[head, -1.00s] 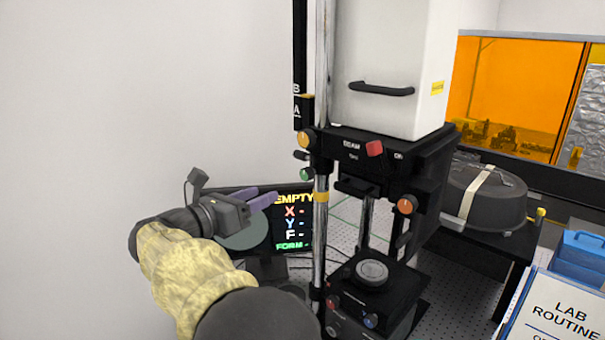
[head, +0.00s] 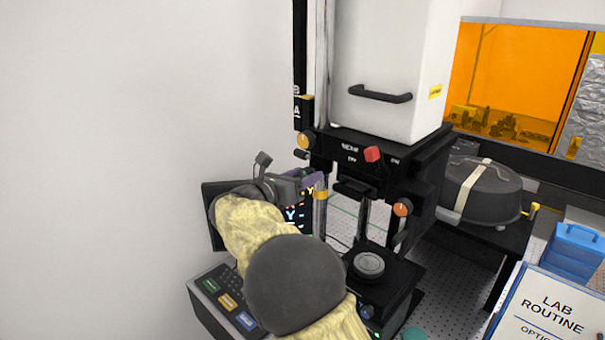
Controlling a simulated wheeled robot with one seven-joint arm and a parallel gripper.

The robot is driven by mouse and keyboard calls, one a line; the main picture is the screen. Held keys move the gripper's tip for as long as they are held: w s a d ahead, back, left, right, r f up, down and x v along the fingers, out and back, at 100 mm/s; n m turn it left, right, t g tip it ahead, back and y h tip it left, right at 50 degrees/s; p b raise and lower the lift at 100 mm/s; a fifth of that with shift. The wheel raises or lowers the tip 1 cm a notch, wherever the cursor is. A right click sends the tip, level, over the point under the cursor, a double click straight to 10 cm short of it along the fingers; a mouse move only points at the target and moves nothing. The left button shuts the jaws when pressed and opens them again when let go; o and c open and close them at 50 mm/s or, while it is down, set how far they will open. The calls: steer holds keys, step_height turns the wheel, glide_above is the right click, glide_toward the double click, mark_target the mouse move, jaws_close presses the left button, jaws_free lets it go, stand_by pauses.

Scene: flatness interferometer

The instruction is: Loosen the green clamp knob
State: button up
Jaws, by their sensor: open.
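The green clamp knob does not show clearly now; my gripper covers the spot at the left post where it was. My gripper (head: 312,183) has purple fingers and is open. Its fingertips are at the left side of the instrument, by the chrome post (head: 320,225), just below the upper orange knob (head: 304,140). I cannot tell whether the fingers touch the green knob or stand around it. The black instrument head (head: 345,150) carries a red switch (head: 372,154) and a right orange knob (head: 402,209).
A white housing (head: 385,60) rises above the head. The round stage (head: 369,265) is below it. A screen (head: 215,215) is partly behind my arm, with a keypad (head: 225,300) in front. At right are a dark domed case (head: 490,190), a blue box (head: 577,250) and a lab sign (head: 550,305).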

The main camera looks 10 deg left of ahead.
steer(key=c, duration=1)
steer(key=shift+o, duration=0.2)
steer(key=shift+f+m+b, duration=0.15)
steer(key=shift+m+b, duration=0.25)
steer(key=shift+b, duration=0.3)
steer(key=shift+m+b, duration=8.3)
steer(key=shift+b, duration=0.1)
steer(key=shift+r, duration=0.2)
